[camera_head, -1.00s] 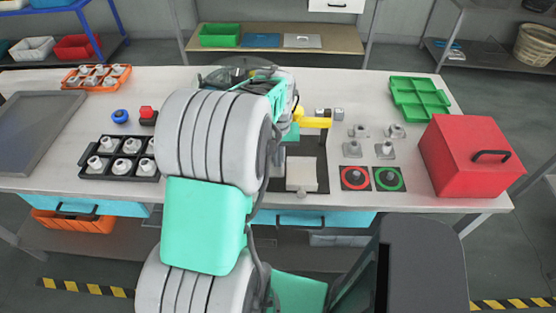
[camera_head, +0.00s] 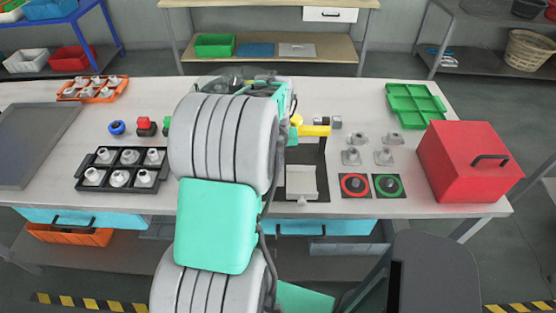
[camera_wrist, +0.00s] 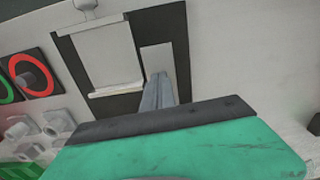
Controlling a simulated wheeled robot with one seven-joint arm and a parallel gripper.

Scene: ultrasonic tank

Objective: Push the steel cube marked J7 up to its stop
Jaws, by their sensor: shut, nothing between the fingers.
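No J7 mark is legible on either, so I cannot tell which is the steel cube, and no stop can be made out for certain. My gripper (camera_wrist: 158,80) shows in the wrist view with its grey fingers together and empty, over a dark mat (camera_wrist: 131,72). Its tips appear by a pale strip on that mat; contact cannot be told. In the head view my arm hides the gripper.
A white plate (camera_head: 301,181) lies on the dark mat. Right of it are a red ring (camera_head: 354,186), a green ring (camera_head: 388,186) and several grey fittings. A red box (camera_head: 470,160) stands at the right, a green tray (camera_head: 416,105) behind it. A black tray of fittings (camera_head: 121,170) is at left.

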